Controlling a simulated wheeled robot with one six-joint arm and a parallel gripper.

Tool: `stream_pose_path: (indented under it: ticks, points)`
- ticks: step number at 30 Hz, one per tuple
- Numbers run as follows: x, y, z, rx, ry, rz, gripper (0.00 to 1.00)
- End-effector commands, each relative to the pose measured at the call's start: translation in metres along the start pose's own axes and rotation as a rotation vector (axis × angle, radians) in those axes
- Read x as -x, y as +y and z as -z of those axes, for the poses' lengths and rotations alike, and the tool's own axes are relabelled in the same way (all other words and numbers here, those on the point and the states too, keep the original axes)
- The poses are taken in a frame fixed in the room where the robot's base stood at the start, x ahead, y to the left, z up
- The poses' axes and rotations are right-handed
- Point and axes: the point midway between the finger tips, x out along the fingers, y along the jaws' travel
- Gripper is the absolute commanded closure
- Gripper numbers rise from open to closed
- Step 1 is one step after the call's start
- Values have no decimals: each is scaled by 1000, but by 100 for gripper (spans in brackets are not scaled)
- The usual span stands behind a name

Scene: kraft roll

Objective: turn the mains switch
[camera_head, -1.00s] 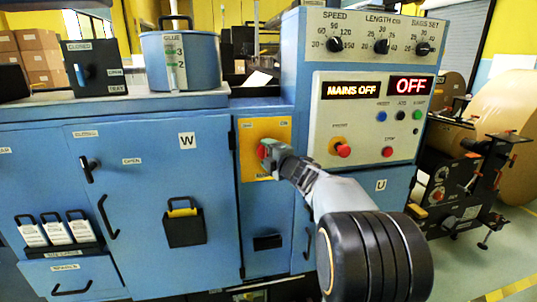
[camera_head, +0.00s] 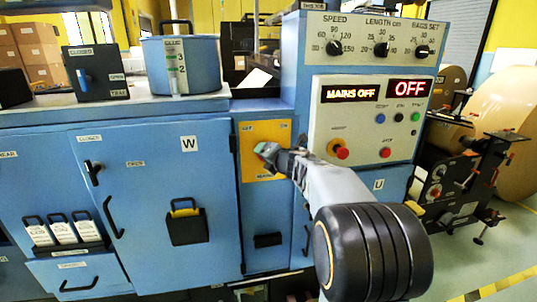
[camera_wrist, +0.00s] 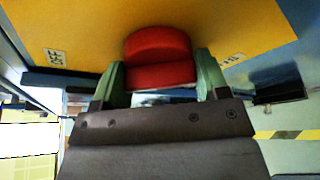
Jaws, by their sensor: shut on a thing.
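The mains switch is a round red knob (camera_wrist: 158,50) on a yellow plate (camera_head: 251,173) on the front of the blue machine. My gripper (camera_head: 265,151) is at the plate and mostly hides the knob in the head view. In the wrist view the green fingertips of my gripper (camera_wrist: 162,80) stand on both sides of the knob, shut on it. Labels sit on the plate to either side of the knob; one reads OFF (camera_wrist: 56,58). The lit display (camera_head: 352,93) reads MAINS OFF.
A panel right of the plate holds a red button (camera_head: 342,153), smaller buttons and a display reading OFF (camera_head: 409,88). Three dials sit above. A glue pot (camera_head: 181,65) and a dark switch box (camera_head: 95,72) stand on the machine's top. A paper roll (camera_head: 495,120) is at right.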

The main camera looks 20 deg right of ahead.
Motion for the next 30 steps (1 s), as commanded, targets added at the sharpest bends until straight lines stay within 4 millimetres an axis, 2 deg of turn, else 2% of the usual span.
stream_pose_path:
  ticks: [20, 21, 28, 30]
  points:
    - [0, 0, 0, 54, -1, 21, 56]
    - [0, 0, 0, 54, -1, 21, 31]
    - [0, 0, 0, 52, 0, 21, 9]
    - [0, 0, 0, 51, 0, 21, 6]
